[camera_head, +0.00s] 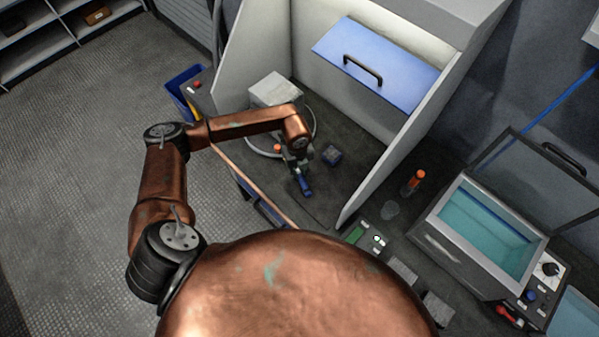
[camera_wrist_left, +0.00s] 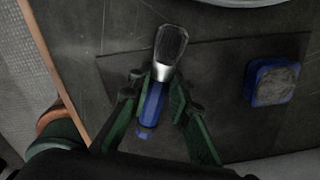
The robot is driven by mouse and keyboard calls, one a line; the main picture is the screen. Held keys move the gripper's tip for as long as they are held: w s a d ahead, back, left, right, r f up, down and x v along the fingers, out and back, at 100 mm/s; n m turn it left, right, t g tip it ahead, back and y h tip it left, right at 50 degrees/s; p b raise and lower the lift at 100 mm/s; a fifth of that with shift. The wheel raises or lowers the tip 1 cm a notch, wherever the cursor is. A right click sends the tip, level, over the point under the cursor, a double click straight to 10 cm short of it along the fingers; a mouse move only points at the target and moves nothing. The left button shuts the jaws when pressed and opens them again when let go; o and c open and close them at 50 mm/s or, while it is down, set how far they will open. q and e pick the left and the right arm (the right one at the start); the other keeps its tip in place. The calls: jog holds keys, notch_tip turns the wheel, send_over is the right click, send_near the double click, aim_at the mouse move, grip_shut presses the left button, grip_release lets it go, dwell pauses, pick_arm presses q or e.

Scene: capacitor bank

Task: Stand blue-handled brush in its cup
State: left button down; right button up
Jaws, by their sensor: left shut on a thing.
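The blue-handled brush (camera_wrist_left: 152,104) is between the green fingers of my left gripper (camera_wrist_left: 158,84) in the left wrist view. Its metal collar and dark bristles point to the top of that view, above a dark mat. In the head view my left gripper (camera_head: 299,168) is over the bench, with the blue handle (camera_head: 305,186) showing below it. A small translucent cup (camera_head: 390,210) stands on the bench to the right, beyond the partition; I cannot tell if it is the brush's cup. My right gripper is not in view.
A blue block with a grey top (camera_wrist_left: 272,82) lies right of the brush; it also shows in the head view (camera_head: 331,155). A pale box (camera_head: 275,90) stands behind my arm. A white partition (camera_head: 392,150) separates this area from an orange-capped bottle (camera_head: 414,181) and a teal-lined tank (camera_head: 487,232).

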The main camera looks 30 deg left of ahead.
aim_at(299, 174)
pick_arm(q)
jog(key=shift+f, duration=0.2)
jog(key=c, duration=1.8)
grip_release()
jog(key=shift+f+b, duration=0.1)
jog(key=shift+b, duration=0.3)
notch_tip(299, 174, up, 8)
jog(key=shift+r+p, duration=0.1)
jog(key=shift+p, duration=0.45)
